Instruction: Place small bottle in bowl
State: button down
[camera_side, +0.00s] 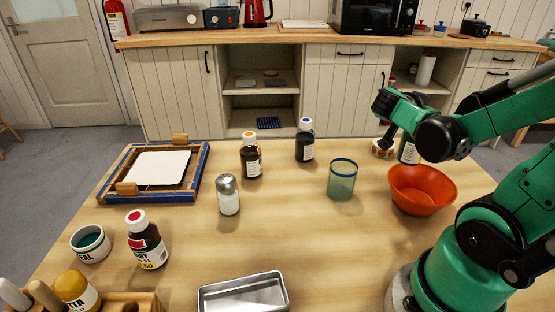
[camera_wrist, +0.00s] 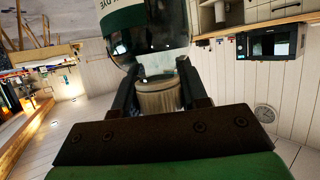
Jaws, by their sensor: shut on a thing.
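My gripper (camera_wrist: 158,80) is shut on the small bottle (camera_wrist: 150,38) at its pale ribbed cap (camera_wrist: 158,98) in the wrist view. The bottle is dark glass with a green and white label, and its far part is cut off by the frame. In the side view a bottle (camera_side: 408,151) shows at the back right, partly hidden by my arm; my fingers (camera_side: 386,138) are beside it, with contact unclear. The orange bowl (camera_side: 421,190) stands in front of it, to the right on the table, and looks empty.
A greenish glass cup (camera_side: 341,180) stands left of the bowl. Two dark bottles (camera_side: 305,141) (camera_side: 251,157) and a shaker (camera_side: 228,195) are farther left. A framed screen (camera_side: 158,168), a brown bottle (camera_side: 147,240) and a metal tray (camera_side: 243,294) are also on the table (camera_side: 290,240).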

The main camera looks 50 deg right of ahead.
jog(key=shift+f, duration=1.4)
jog(key=shift+f, duration=0.45)
jog(key=shift+c, duration=2.3)
grip_release()
jog(key=shift+r, duration=0.15)
